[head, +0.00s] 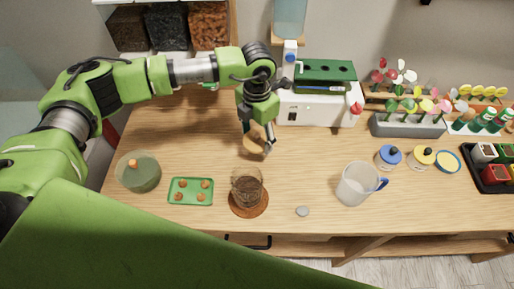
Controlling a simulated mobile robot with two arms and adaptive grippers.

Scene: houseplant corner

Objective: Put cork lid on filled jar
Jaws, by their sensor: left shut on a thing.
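The filled jar (247,188) is clear glass with dark brown contents and stands on a round brown coaster (263,207) near the front middle of the table. Its top shows no lid. My left gripper (260,145) points down behind the jar and slightly to its right, apart from it. It is shut on a small tan piece, which looks like the cork lid (250,145); the fingers partly hide it. My right gripper is out of view.
A green tray (174,197) with small brown pieces and a greenish round container (138,176) are left of the jar. A small grey disc (302,211) and a clear jug (356,184) are right. A white-and-green machine (317,100) stands behind. Table between gripper and jug is clear.

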